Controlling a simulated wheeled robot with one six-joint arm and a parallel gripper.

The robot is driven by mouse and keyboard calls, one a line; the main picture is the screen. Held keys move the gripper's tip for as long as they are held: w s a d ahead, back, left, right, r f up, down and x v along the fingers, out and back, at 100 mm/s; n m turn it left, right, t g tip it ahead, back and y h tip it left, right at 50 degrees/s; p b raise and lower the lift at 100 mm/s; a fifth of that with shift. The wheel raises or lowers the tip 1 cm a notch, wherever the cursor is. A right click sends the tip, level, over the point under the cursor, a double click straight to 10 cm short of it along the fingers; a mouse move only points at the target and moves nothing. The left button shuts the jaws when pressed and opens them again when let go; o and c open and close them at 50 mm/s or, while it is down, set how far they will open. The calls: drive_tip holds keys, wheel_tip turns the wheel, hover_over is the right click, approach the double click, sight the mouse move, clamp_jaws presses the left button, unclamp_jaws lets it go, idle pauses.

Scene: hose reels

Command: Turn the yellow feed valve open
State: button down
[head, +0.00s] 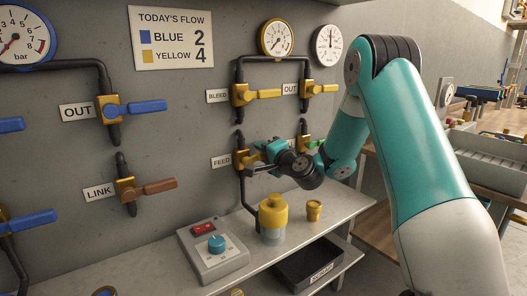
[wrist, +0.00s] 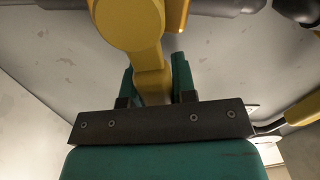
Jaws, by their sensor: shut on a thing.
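The yellow feed valve (head: 243,158) sits on a dark pipe on the grey wall, right of the FEED label (head: 221,161). My teal gripper (head: 262,153) is at this valve, and the arm reaches in from the right. In the wrist view the yellow valve handle (wrist: 150,84) runs down between the two teal fingers (wrist: 158,85), which are shut on it. In the head view the gripper hides most of the handle, so its exact angle is hard to tell there.
Above are the BLEED valve (head: 240,95) and OUT valve (head: 305,90), both with yellow handles set sideways. A yellow-capped bottle (head: 273,215), a small brass fitting (head: 314,210) and a switch box (head: 212,252) stand on the shelf below.

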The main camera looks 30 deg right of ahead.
sight(238, 136)
drive_tip(key=r+n+b, duration=0.1)
drive_tip(key=n, duration=0.1)
drive_tip(key=a+r+n+b, duration=0.1)
drive_tip(key=n+b, duration=0.1)
drive_tip(key=a+r+n+b, duration=0.1)
drive_tip(key=n, duration=0.2)
drive_tip(key=shift+a+b, duration=0.1)
drive_tip(key=shift+b, duration=0.2)
drive_tip(key=a+n+b, duration=0.1)
drive_tip(key=r+n+b, duration=0.1)
drive_tip(key=n, duration=0.1)
drive_tip(key=shift+a+n+b, duration=0.3)
drive_tip(key=shift+a+b, duration=0.05)
drive_tip(key=shift+b, duration=0.05)
drive_tip(key=shift+s+a+r+n+b, duration=0.1)
drive_tip(key=shift+a+n+b, duration=0.3)
drive_tip(key=shift+n+b, duration=0.3)
drive_tip(key=shift+w+a+r+n+b, duration=0.15)
drive_tip(key=shift+a+n+b, duration=0.3)
drive_tip(key=shift+n, duration=0.4)
drive_tip(key=shift+s+a+r+n+b, duration=0.15)
drive_tip(key=shift+a+n+b, duration=0.2)
drive_tip(key=shift+n+b, duration=0.35)
drive_tip(key=shift+a, duration=0.1)
drive_tip(key=c, duration=0.9)
unclamp_jaws()
